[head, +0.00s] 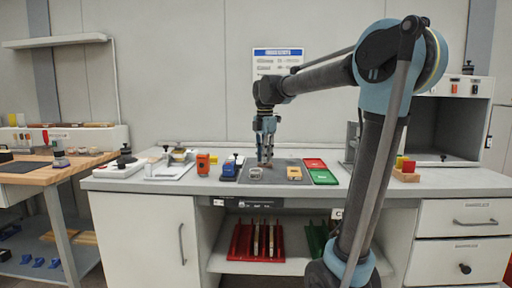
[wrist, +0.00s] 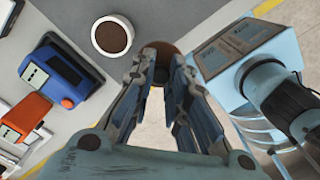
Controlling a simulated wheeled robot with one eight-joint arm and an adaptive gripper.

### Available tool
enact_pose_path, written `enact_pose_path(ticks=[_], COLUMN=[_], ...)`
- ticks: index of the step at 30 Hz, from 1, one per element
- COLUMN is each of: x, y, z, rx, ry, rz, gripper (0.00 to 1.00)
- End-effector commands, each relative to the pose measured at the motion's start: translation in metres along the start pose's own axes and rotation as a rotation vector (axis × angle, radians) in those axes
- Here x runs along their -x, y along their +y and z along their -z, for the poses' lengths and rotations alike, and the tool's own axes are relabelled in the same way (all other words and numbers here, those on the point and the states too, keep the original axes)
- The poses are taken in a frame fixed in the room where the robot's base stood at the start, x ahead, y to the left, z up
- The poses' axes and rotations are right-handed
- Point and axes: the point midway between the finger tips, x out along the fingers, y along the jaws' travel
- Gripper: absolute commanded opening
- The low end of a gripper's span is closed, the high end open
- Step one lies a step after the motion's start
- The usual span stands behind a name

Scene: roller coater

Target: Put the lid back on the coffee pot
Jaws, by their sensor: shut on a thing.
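The coffee pot seems to be the small pale round vessel (head: 255,173) on the grey mat; in the wrist view it is open on top, with a pale rim and dark brown inside (wrist: 112,36). My gripper (head: 265,161) is above the mat, close to the pot and slightly right of it in the head view. In the wrist view my gripper (wrist: 168,62) is shut on a brown round piece (wrist: 160,58), seemingly the lid. The fingers hide much of this piece. It is apart from the pot, to its right in the wrist view.
A blue device (head: 229,170) and an orange device (head: 203,163) stand left of the pot. The grey mat (head: 281,165) has bare room around the pot.

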Motion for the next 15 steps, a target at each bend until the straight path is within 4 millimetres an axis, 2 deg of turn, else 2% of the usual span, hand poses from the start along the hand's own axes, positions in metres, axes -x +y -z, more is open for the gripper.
enact_pose_path(ticks=[1, 6, 10, 15], x=[0.006, 0.021, 0.027, 0.026], y=[0.015, 0.052, 0.067, 0.073], z=[-0.002, -0.006, -0.008, -0.009], rx=[0.036, 0.144, 0.191, 0.212], ry=[0.0, 0.0, -0.001, -0.001], rz=[0.0, 0.002, 0.002, 0.002], gripper=[0.08, 0.08, 0.08, 0.08])
